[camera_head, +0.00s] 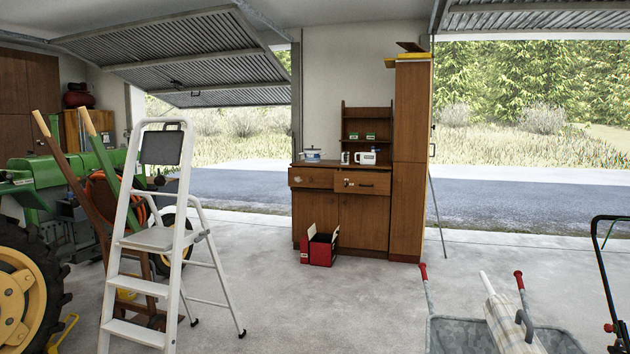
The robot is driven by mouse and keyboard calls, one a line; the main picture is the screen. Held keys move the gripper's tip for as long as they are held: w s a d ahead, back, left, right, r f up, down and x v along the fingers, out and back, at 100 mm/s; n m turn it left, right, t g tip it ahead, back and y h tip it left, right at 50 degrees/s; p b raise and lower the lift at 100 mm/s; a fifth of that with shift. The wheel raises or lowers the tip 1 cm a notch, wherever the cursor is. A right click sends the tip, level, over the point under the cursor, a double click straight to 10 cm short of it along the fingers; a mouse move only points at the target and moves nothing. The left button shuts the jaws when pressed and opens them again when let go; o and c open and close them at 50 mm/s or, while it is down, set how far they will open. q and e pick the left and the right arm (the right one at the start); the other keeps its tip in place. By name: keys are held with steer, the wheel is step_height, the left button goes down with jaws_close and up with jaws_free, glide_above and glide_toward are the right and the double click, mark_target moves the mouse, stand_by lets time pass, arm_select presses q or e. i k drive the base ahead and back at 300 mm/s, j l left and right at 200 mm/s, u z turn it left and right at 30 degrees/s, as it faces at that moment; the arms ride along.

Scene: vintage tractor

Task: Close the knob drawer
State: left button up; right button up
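A brown wooden cabinet (365,222) stands against the wall pillar, some distance ahead and right of the middle. Its left drawer (318,178) has a small pale spot on its front that may be a knob. Its right drawer (378,190) has a dark bar handle and a small pale mark to the left of it. At this distance I cannot tell for sure how far either drawer stands out. Neither of my grippers is in view.
A white stepladder (152,240) and a green tractor (45,185) stand at left. A red box (320,250) sits on the floor before the cabinet. A grey metal cart (455,337) with red-gripped handles is at bottom right. The middle floor is clear.

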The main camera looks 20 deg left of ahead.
mark_target(322, 178)
steer(key=i+j+u, duration=0.25)
steer(key=i, duration=0.15)
steer(key=i+j+u, duration=0.1)
steer(key=i+u, duration=0.2)
steer(key=i, duration=0.15)
steer(key=i+u, duration=0.3)
steer(key=i, duration=6.5)
